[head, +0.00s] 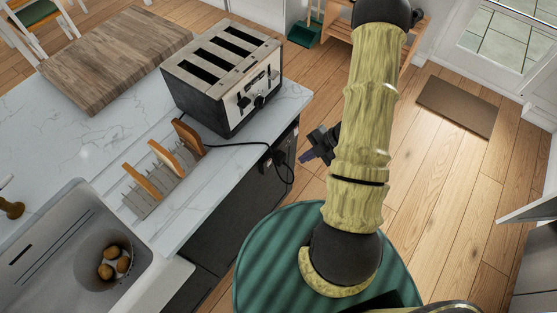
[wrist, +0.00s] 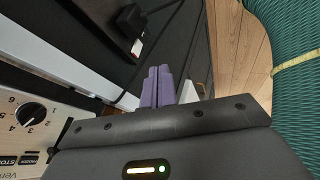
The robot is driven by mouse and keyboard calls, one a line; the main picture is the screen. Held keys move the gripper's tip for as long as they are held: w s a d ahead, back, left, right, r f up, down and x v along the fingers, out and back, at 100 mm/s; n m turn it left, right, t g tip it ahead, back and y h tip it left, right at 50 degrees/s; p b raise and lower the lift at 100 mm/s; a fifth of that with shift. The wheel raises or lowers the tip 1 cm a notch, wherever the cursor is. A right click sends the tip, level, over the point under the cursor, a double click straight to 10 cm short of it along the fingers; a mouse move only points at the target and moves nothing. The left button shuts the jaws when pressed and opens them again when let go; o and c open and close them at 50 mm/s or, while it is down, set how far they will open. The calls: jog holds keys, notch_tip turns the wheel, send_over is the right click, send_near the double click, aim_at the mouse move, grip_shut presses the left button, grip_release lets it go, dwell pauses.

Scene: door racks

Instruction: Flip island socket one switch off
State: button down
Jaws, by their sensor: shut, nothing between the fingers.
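The island socket (head: 268,161) is on the dark end face of the island, below the counter edge, with a black plug in it. In the wrist view the socket (wrist: 110,15) is dark, at the top. A small white and red part, apparently a switch (wrist: 137,47), shows beside the plug (wrist: 130,20). Its on or off position is too small to tell. My gripper (head: 304,157) is to the right of the socket, apart from it. Its purple fingers (wrist: 158,72) are together and empty, below the switch in the wrist picture.
A toaster (head: 222,75) stands on the island counter (head: 85,130); its black cord (head: 235,144) hangs down to the socket. A toast rack (head: 160,185), cutting board (head: 115,55) and sink (head: 50,250) are also there. Open wooden floor (head: 440,190) lies to the right.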

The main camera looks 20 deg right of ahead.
aim_at(269, 164)
jog(key=w+a+f+p, duration=0.1)
jog(key=a+f, duration=0.1)
jog(key=w+a+f, duration=0.1)
jog(key=a+f, duration=0.1)
jog(key=a, duration=0.1)
jog(key=w+a+f+p, duration=0.1)
jog(key=w+a+f, duration=0.1)
jog(key=shift+a+f+p, duration=0.1)
jog(key=shift+a+p, duration=0.05)
jog(key=shift+p, duration=0.2)
jog(key=shift+w+a+f, duration=0.1)
jog(key=shift+w+a, duration=0.15)
jog(key=shift+w, duration=0.1)
jog(key=shift+w+a, duration=0.2)
jog(key=shift+w, duration=0.05)
jog(key=shift+r, duration=0.2)
